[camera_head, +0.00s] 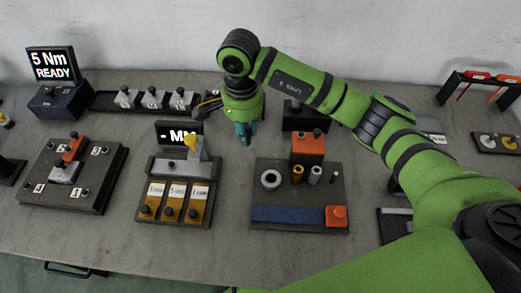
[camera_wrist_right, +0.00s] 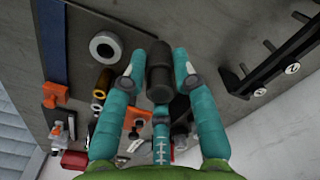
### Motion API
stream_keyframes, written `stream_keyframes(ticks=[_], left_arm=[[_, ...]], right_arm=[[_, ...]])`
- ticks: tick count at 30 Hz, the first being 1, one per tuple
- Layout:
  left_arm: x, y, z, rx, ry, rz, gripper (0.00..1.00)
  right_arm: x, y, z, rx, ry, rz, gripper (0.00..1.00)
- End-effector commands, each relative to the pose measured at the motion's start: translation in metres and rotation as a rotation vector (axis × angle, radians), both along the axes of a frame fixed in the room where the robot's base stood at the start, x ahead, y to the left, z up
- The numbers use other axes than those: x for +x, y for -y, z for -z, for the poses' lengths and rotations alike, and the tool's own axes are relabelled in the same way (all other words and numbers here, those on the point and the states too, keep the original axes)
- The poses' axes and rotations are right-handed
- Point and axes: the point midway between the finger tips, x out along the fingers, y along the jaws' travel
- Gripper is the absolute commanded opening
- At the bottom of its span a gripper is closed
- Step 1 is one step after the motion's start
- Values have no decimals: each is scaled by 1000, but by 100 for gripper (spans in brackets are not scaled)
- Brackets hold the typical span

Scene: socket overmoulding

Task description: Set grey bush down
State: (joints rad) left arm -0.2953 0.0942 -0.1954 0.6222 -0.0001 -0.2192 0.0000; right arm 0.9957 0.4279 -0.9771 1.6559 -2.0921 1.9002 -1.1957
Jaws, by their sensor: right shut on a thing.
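My right gripper (camera_head: 245,140) has teal fingers and hangs over the bench, behind and to the left of the dark board (camera_head: 258,193). In the wrist view the fingers (camera_wrist_right: 158,78) are shut on a dark grey stepped cylinder (camera_wrist_right: 160,70). I cannot tell for sure that this is the grey bush. In the head view the held piece is mostly hidden by the fingers. On the board stand a light ring (camera_head: 270,180), a gold bush (camera_head: 298,174) and a small grey cylinder (camera_head: 315,176). My left gripper is not in view.
An orange block (camera_head: 307,149) stands at the board's back, with a blue strip (camera_head: 285,214) and an orange button (camera_head: 336,215) at its front. A dark rack (camera_head: 150,101) lies behind.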

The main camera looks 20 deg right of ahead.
Motion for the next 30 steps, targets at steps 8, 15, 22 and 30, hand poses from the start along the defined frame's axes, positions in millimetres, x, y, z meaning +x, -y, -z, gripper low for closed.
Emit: stream_keyframes(ticks=[8, 15, 22, 30], left_arm=[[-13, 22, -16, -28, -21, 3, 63], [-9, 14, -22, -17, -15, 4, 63], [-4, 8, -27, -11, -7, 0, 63], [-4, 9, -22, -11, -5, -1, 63]], right_arm=[[-1, 0, 45, -1, -4, 2, 0], [-2, 0, 68, -1, -4, 1, 0], [-1, 0, 89, -1, 1, -1, 0], [0, 0, 92, -1, 1, -2, 0]])
